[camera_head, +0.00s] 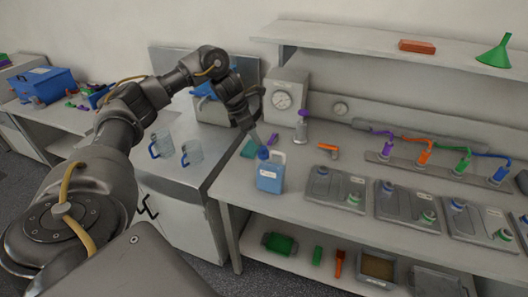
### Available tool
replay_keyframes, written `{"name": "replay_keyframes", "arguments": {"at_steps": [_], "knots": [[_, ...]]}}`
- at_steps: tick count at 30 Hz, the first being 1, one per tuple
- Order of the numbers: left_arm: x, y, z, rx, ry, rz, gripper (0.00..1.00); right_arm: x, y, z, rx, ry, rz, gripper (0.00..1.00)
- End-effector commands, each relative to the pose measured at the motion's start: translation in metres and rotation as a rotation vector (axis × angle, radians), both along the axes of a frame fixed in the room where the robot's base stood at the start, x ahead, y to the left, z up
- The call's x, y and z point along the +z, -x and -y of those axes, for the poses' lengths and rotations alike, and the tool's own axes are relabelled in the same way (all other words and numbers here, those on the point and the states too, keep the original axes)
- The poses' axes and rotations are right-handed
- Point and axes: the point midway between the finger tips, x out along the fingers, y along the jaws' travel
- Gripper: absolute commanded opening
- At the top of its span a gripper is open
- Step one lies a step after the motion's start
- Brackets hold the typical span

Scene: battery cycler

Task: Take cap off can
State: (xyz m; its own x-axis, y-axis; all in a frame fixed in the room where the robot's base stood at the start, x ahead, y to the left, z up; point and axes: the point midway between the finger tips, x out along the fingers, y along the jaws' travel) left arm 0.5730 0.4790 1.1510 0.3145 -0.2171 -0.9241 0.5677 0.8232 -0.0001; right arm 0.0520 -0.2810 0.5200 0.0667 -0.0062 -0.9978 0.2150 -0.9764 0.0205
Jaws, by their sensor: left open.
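The can is a blue jug (269,181) with a pale label and a pale handle, upright near the left front corner of the bench. My left gripper (254,134) reaches in from the left and points down just above and behind the cap. It is open and looks empty. The picture is too small to tell whether a fingertip touches the cap. My right gripper is not in view.
A pressure gauge box (285,95) stands behind. Grey trays (335,189) fill the bench further right.

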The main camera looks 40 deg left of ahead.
Motion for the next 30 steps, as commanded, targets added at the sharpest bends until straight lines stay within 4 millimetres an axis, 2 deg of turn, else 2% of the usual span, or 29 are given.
{"name": "replay_keyframes", "arguments": {"at_steps": [3, 8, 14, 15, 17, 21, 30], "knots": [[-0.012, -0.004, 0.004, -0.001, 0.002, -0.002, 0.48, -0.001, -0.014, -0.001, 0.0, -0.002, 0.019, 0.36], [-0.014, -0.006, 0.005, -0.002, 0.001, 0.001, 0.48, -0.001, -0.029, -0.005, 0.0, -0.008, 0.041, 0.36], [-0.028, -0.012, 0.011, -0.004, 0.004, -0.004, 0.48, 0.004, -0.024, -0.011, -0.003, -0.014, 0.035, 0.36], [-0.03, -0.014, 0.012, -0.003, 0.004, -0.006, 0.48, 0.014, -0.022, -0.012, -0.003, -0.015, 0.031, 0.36], [-0.038, -0.017, 0.014, -0.002, 0.002, -0.007, 0.48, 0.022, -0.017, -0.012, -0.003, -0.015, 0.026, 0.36], [-0.055, -0.023, 0.017, -0.002, 0.002, -0.004, 0.48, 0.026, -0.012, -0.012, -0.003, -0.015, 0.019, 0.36], [-0.061, -0.025, 0.018, -0.003, 0.0, 0.001, 0.47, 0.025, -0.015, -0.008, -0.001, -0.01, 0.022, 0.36]]}}
